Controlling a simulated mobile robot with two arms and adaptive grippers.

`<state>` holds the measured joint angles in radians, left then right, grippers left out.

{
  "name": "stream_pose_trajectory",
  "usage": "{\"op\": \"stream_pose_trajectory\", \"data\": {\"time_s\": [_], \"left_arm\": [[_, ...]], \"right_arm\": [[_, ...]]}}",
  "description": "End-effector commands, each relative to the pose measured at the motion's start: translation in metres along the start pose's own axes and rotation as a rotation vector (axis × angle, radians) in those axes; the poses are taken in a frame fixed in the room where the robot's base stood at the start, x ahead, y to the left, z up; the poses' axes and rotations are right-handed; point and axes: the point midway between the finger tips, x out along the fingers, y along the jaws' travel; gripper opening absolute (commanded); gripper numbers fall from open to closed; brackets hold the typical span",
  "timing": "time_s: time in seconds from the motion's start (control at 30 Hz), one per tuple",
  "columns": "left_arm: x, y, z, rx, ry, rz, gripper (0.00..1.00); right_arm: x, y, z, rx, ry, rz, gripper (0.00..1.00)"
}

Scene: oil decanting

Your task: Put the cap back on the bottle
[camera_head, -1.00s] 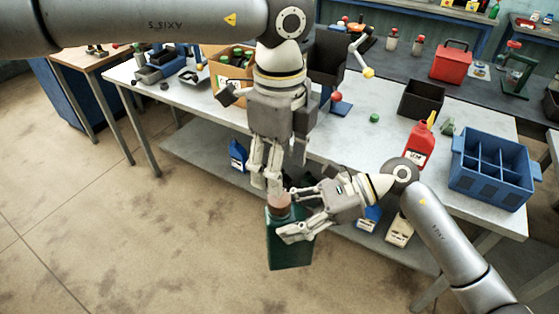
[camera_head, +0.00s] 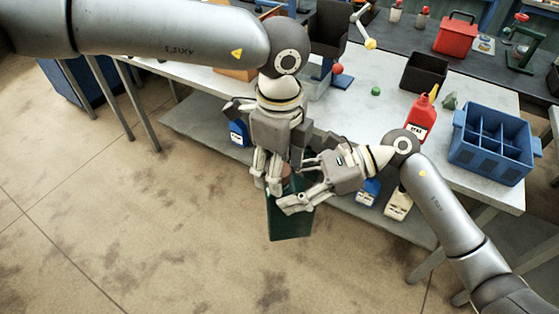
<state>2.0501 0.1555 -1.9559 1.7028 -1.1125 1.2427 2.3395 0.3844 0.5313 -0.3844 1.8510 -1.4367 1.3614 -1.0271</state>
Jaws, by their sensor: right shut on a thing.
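A dark green, square-sided bottle (camera_head: 288,222) hangs upright in front of the table. My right gripper (camera_head: 285,197) is shut on it near its top, coming in from the right. A brown, cork-coloured round piece (camera_head: 286,170) shows at the bottle's top, partly hidden by the grippers; I cannot tell whether it is seated there. My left gripper (camera_head: 276,180) points down at the bottle's top, with its fingers around or just in front of the brown piece. Whether these fingers are closed on it is hidden.
A small green round piece (camera_head: 375,91) lies on the table (camera_head: 345,112). A red jug (camera_head: 420,118), a black bin (camera_head: 424,72) and a blue divided crate (camera_head: 490,145) stand on the right. White and blue containers (camera_head: 397,204) stand on the lower shelf. The floor at left is clear.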

Motion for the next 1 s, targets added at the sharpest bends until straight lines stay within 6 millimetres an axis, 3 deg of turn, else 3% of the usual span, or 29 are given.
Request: {"op": "stream_pose_trajectory", "data": {"time_s": [0.03,0.4,0.63,1.0], "left_arm": [[-0.0003,0.0000,-0.0001,0.000,0.000,0.000,0.55],[-0.0006,-0.0002,-0.0001,0.000,0.000,-0.001,0.09],[0.0002,-0.0002,-0.0003,0.133,0.003,0.000,0.09],[0.0003,-0.0003,0.0001,0.786,0.004,-0.001,0.09]], "right_arm": [[-0.0007,-0.0005,0.0029,-0.004,-0.005,-0.002,0.00],[-0.0006,-0.0004,0.0030,-0.004,-0.005,-0.001,0.00],[-0.0005,-0.0002,0.0030,-0.004,-0.006,-0.001,0.00],[-0.0004,0.0000,0.0032,-0.005,-0.006,0.000,0.00]]}}
